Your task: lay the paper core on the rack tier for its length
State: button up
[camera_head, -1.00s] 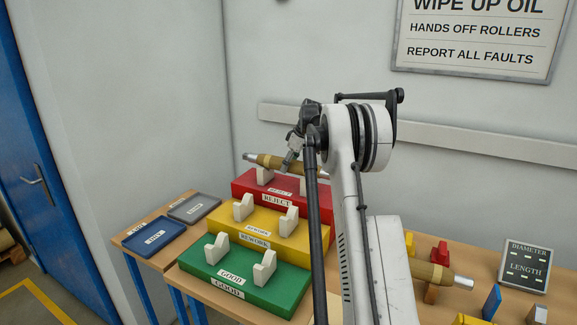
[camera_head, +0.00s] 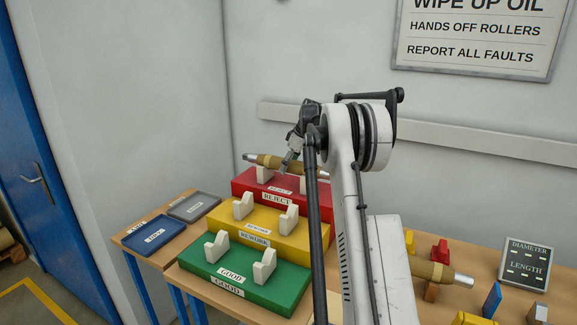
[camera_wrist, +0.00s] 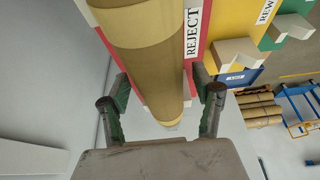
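The brown paper core (camera_head: 264,161) lies lengthwise across the pale cradles of the red REJECT tier (camera_head: 245,187), the top step of the rack. Its silver left end sticks out past the left cradle. Its middle is partly hidden by my gripper (camera_head: 289,163). In the wrist view the core (camera_wrist: 152,60) runs between the two fingers of my gripper (camera_wrist: 161,92). The fingers stand apart, with a small gap showing beside the core on the right. The yellow REWORK tier (camera_head: 258,219) and green GOOD tier (camera_head: 205,267) have empty cradles.
Another brown core (camera_head: 428,271) with a silver end sits on a stand at the right. A DIAMETER and LENGTH board (camera_head: 526,264) stands beyond it. A blue tray (camera_head: 154,237) and a grey tray (camera_head: 194,207) lie left of the rack. The wall is close behind.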

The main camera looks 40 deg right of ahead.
jog(key=v, duration=1.2)
dwell(0.6)
jog(key=s+a+r+m+b, duration=0.15)
jog(key=s+a, duration=0.25)
jog(key=a, duration=0.7)
jog(key=s+a+t+h+b, duration=0.15)
jog(key=s+a, duration=0.25)
jog(key=a, duration=0.7)
jog(key=s+a+r+m+g+b, duration=0.15)
jog(key=s+a, duration=0.25)
jog(key=a, duration=0.6)
jog(key=s+a+f+t+b, duration=0.1)
jog(key=s+a+f+b, duration=0.1)
jog(key=s+a+f, duration=0.7)
jog(key=s+a+f+m+t+b, duration=0.1)
jog(key=s+a+f+t+b, duration=0.1)
jog(key=s+a+f, duration=0.7)
jog(key=s+f, duration=0.1)
jog(key=s, duration=0.6)
jog(key=shift+a+m+b, duration=0.2)
jog(key=shift+m+b, duration=0.1)
jog(key=shift+b, duration=0.1)
